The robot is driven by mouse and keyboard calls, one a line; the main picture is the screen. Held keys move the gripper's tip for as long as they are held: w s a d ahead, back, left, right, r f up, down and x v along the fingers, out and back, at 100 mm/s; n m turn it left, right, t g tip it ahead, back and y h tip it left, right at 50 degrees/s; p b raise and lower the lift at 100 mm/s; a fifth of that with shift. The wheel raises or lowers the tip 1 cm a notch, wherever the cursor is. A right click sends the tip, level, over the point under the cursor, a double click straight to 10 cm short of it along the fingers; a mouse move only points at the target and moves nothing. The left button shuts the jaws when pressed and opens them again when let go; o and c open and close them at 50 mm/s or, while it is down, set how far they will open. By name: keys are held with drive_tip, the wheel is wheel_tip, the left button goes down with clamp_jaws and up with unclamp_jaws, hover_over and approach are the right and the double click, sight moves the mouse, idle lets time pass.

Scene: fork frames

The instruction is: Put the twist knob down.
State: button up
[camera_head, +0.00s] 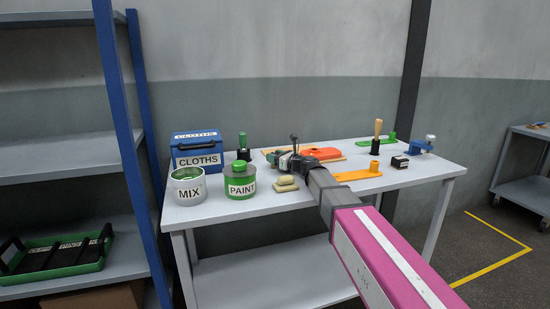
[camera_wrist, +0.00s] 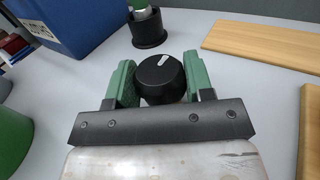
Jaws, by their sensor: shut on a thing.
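The twist knob (camera_wrist: 160,78) is black and round with a white pointer mark on its top face. In the wrist view it sits between the two green fingers of my gripper (camera_wrist: 158,84), which is shut on it. In the head view my gripper (camera_head: 285,159) is over the left middle of the white table (camera_head: 240,208); the knob cannot be made out there. I cannot tell whether the knob's underside touches the tabletop.
The blue CLOTHS box (camera_head: 196,148), MIX can (camera_head: 187,187) and PAINT can (camera_head: 240,181) stand on the left. A green-handled tool (camera_head: 243,142) stands in a black holder. Wooden boards (camera_wrist: 262,45) lie beyond and right of the knob.

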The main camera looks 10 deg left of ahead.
drive_tip(key=o, duration=1)
drive_tip(key=shift+f, duration=0.1)
drive_tip(key=shift+o, duration=0.2)
drive_tip(key=shift+s+d, duration=0.15)
drive_tip(key=shift+d, duration=0.15)
drive_tip(key=v, duration=1.1)
drive_tip(key=shift+d, duration=0.15)
